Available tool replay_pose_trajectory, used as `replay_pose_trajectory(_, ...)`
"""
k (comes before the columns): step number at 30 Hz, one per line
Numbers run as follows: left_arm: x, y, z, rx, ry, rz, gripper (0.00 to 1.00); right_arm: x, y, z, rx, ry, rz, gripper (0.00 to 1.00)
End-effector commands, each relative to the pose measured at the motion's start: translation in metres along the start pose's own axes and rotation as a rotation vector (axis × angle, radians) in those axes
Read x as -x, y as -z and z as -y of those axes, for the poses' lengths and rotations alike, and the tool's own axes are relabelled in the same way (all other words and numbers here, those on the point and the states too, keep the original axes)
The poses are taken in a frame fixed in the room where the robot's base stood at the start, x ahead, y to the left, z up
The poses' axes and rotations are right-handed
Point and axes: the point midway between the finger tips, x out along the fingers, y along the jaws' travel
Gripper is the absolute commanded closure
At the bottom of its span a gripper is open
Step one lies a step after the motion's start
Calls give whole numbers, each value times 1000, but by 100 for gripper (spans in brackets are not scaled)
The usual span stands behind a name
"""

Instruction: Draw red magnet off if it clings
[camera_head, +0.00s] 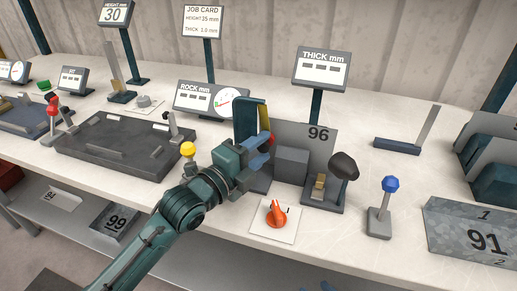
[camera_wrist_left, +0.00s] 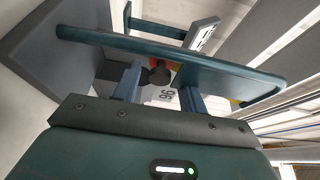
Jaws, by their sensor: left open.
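My left gripper (camera_head: 264,150) is open beside a standing teal and yellow plate (camera_head: 250,118), in front of the grey panel marked 96 (camera_head: 318,134). A small red piece (camera_head: 272,138), possibly the red magnet, shows at its fingertips. In the left wrist view, the fingers (camera_wrist_left: 160,84) stand apart with a dark round knob between them and a bit of red (camera_wrist_left: 176,67) just behind it. I cannot tell whether the red piece touches the plate or a finger. My right gripper (camera_head: 328,286) seems to show only as small blue tips at the bottom edge.
An orange-red piece (camera_head: 276,214) lies on a white card at the front. A black-knobbed press (camera_head: 344,166) and a blue-knobbed lever (camera_head: 389,187) stand to the right. A yellow knob (camera_head: 187,149) is close to my left arm. The far right holds a box marked 91 (camera_head: 478,235).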

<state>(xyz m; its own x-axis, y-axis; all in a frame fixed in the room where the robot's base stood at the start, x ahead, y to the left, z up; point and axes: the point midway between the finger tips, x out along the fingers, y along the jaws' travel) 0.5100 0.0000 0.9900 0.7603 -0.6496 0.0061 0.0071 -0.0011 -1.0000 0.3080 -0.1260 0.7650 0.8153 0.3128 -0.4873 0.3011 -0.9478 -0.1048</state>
Motion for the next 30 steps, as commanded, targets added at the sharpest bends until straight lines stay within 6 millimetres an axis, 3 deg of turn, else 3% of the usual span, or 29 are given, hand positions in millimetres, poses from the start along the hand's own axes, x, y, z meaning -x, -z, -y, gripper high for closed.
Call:
replay_pose_trajectory(4,0,0,0,0,0,0,59,0,0,0,0,0,-1,64)
replay_pose_trajectory(19,0,0,0,1,0,0,100,0,4,0,1,0,-8,64)
replay_pose_trajectory(30,1,0,1,2,-4,0,100,2,7,0,2,-1,-8,64)
